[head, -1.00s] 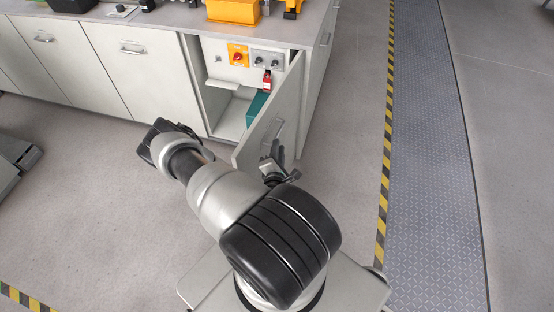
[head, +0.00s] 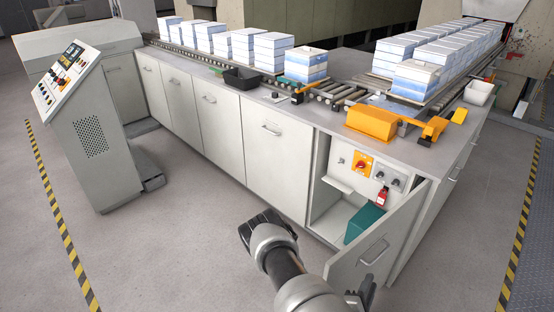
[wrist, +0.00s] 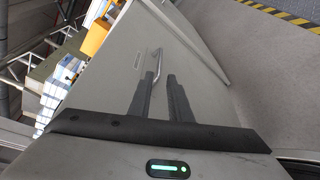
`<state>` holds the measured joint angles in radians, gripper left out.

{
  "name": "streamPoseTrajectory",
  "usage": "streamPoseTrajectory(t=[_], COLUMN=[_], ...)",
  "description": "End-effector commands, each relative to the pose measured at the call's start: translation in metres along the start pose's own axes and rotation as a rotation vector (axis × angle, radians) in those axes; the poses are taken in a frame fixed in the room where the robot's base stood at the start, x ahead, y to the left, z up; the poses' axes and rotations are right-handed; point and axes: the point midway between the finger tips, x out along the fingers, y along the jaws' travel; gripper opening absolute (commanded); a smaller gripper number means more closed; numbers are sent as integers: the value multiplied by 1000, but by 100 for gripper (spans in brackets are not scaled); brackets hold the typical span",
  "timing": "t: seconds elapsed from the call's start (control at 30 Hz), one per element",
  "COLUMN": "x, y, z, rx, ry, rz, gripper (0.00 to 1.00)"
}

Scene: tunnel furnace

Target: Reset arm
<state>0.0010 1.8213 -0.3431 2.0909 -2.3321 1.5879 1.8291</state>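My gripper (wrist: 161,78) shows in the wrist view with its two dark fingers apart and nothing clearly between them. The metal handle (wrist: 156,64) of the cabinet door lies just beyond the fingertips; I cannot tell whether they touch it. In the head view my gripper (head: 364,292) is partly cut off at the bottom edge, below the door handle (head: 375,251). My arm (head: 280,262) reaches up from the bottom edge, bent in front of the cabinets. The cabinet door (head: 390,235) stands open.
A control console (head: 90,125) stands at the left. Stacked blue-white blocks (head: 420,75) sit on the counter. Floor at the left is clear.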

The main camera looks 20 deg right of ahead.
Motion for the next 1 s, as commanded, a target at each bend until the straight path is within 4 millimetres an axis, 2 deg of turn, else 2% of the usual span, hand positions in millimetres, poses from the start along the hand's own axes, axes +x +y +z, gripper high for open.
streamPoseTrajectory(t=[0.07, 0.17, 0.27, 0.4, 0.47, 0.6, 0.7, 0.83, 1.0], x=[0, 4, 12, 15, 10, -13, -36, -73, -125], y=[1, 15, 51, 125, 154, 206, 233, 258, 282], z=[0, 3, 14, 47, 64, 102, 124, 144, 151], rx=[0, 5, 19, 61, 89, 173, 253, 374, 557], ry=[-1, -33, -128, -349, -448, -647, -757, -845, -859], rz=[1, 14, 38, 47, 28, -64, -164, -325, -564], gripper=[18, 18, 18, 18, 18, 18, 18, 18, 18])
